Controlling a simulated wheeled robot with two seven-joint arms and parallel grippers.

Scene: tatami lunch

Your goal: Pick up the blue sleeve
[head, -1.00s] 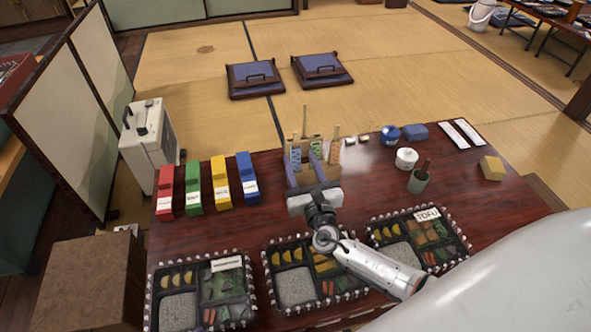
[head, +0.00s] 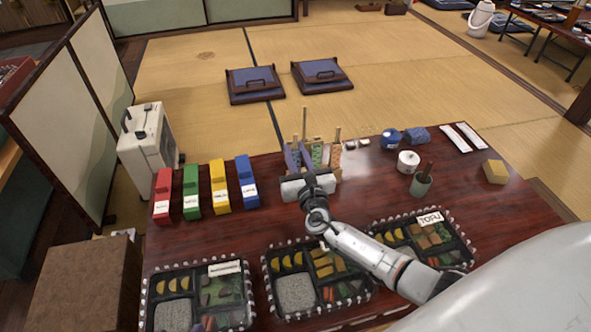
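The blue patterned sleeve (head: 296,156) stands upright with a stick out of its top, at the left end of a small rack near the table's far edge. A green sleeve (head: 317,153) and an orange sleeve (head: 335,155) stand to its right. My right gripper (head: 298,152) reaches into the rack from the near side, its purple fingers at the blue sleeve. The fingers look close together there, but I cannot tell whether they are shut on it. They and the pale gripper body cover much of the sleeve and the rack's front.
Red, green, yellow and blue boxes (head: 246,182) stand left of the rack. A white pot (head: 408,161), a green cup (head: 420,185) and a yellow block (head: 494,171) stand to the right. Three bento trays (head: 256,265) line the near edge. Bare tabletop lies around the gripper.

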